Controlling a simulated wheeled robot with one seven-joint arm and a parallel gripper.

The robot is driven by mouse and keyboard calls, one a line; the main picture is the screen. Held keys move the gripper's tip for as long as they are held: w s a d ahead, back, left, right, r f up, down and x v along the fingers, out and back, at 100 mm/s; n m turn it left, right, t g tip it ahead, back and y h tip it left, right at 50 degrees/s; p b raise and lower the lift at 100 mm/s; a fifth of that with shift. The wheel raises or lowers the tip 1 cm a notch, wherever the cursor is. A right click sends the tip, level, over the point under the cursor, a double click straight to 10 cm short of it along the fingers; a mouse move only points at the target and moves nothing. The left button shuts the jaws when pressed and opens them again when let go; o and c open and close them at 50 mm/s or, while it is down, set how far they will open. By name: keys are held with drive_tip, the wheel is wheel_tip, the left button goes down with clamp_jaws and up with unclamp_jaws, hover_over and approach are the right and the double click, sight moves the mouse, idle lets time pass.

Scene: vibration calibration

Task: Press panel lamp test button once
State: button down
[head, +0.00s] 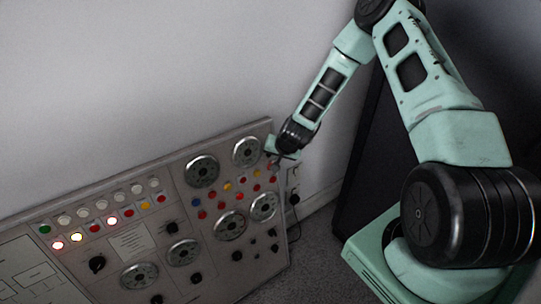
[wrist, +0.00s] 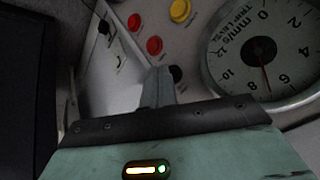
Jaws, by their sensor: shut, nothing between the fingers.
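The grey panel (head: 205,155) leans against the wall and carries dials, lamps, knobs and coloured buttons. Its labels are too small to read, so I cannot tell which button is the lamp test. My gripper (head: 278,162) is shut and empty at the panel's upper right edge. In the wrist view its closed fingertips (wrist: 160,72) are close to a black round button (wrist: 176,73); I cannot tell if they touch. Two red buttons (wrist: 154,45) and a yellow button (wrist: 180,10) lie beyond. The fingers partly hide the panel there.
A large dial (wrist: 258,52) marked mm/s is right of the fingers in the wrist view. Lit lamps (head: 77,237) glow on the panel's left. A wall socket with a cable (head: 294,198) is right of the panel. A dark upright slab (head: 362,150) stands behind my arm.

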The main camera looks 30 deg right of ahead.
drive_tip(key=shift+w+f, duration=0.1)
drive_tip(key=shift+w, duration=0.3)
idle(0.3)
drive_tip(key=shift+s, duration=0.2)
drive_tip(key=shift+s+r, duration=0.2)
drive_tip(key=shift+s, duration=0.4)
drive_tip(key=shift+s+d+r, duration=0.1)
drive_tip(key=shift+s+r, duration=0.15)
drive_tip(key=shift+s, duration=1)
drive_tip(key=shift+s+r, duration=0.25)
drive_tip(key=shift+s, duration=0.95)
